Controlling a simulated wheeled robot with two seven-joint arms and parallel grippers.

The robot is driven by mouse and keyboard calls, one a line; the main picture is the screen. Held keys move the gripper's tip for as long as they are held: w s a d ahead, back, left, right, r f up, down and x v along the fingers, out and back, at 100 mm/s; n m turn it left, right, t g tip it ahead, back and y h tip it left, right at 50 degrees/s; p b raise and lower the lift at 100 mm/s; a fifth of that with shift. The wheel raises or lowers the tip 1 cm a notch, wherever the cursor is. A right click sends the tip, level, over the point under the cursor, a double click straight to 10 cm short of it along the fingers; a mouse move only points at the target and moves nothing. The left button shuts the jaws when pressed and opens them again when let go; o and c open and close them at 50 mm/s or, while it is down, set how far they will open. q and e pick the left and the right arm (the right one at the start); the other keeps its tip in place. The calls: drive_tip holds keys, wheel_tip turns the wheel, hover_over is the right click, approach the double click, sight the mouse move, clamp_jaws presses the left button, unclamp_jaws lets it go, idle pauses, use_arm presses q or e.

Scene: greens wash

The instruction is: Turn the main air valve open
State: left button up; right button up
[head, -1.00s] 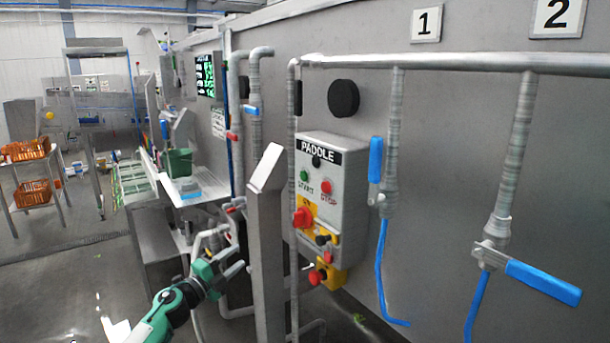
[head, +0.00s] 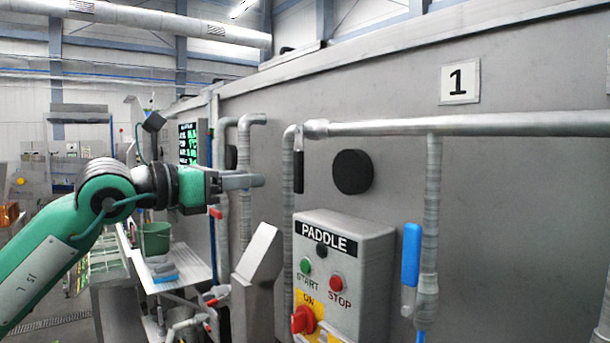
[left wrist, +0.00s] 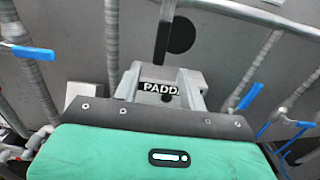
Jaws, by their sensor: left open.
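I cannot tell for sure which valve is the main air valve. A black upright lever (head: 299,172) sits on the grey pipe (head: 287,225) left of the round black disc (head: 352,171). A dark upright bar (left wrist: 163,42), likely the same lever, shows just beyond and between my fingers in the left wrist view. My left gripper (head: 260,181) is raised level with the lever, left of it in the head view. Its fingers (left wrist: 160,78) are apart, with nothing held between them. My right gripper is out of view.
The PADDLE control box (head: 343,265) with red and green buttons hangs below the lever. A blue-handled valve (head: 411,255) is on the pipe under sign 1 (head: 459,81). A slanted grey post (head: 258,265) stands left of the box. Another blue handle (left wrist: 25,51) shows at left in the wrist view.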

sight(295, 175)
use_arm(q)
drive_tip(key=p+x, duration=0.5)
drive_tip(key=x, duration=0.7)
drive_tip(key=shift+w+d+r+p, duration=0.15)
drive_tip(key=shift+d+p, duration=0.2)
drive_tip(key=shift+d, duration=0.05)
drive_tip(key=shift+w+d, duration=0.15)
drive_tip(key=shift+d, duration=0.05)
drive_tip(key=shift+w, duration=0.1)
drive_tip(key=shift+c, duration=0.2)
clamp_jaws()
